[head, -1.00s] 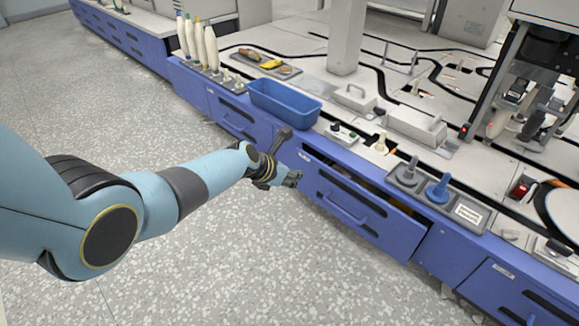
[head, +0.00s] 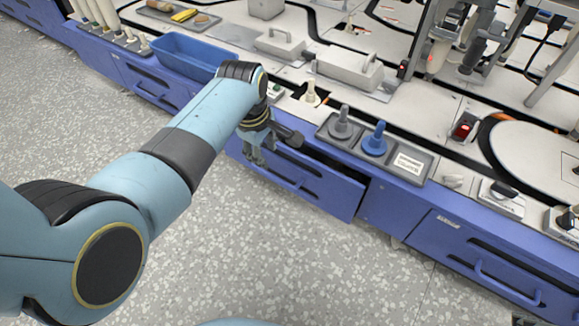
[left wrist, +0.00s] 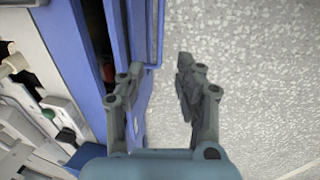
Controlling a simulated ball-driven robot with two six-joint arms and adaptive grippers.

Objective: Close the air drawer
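A blue drawer (head: 338,192) in the blue cabinet front stands partly open in the head view, with a dark gap behind its front panel. Its label cannot be read. My left gripper (head: 274,148) is at the left part of this drawer's front, near its top edge, and hides part of it. In the left wrist view my left gripper (left wrist: 160,78) is open, with nothing between its fingertips. One finger is by the drawer's blue front panel (left wrist: 118,30); the other is over the floor side. I cannot tell whether a finger touches the panel. My right gripper is not in view.
A blue bin (head: 185,55) stands on the worktop to the left. A grey tray with two knobs (head: 374,146) sits above the drawer. Another drawer front (head: 480,262) is at the right. The speckled floor (head: 250,250) before the cabinet is clear.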

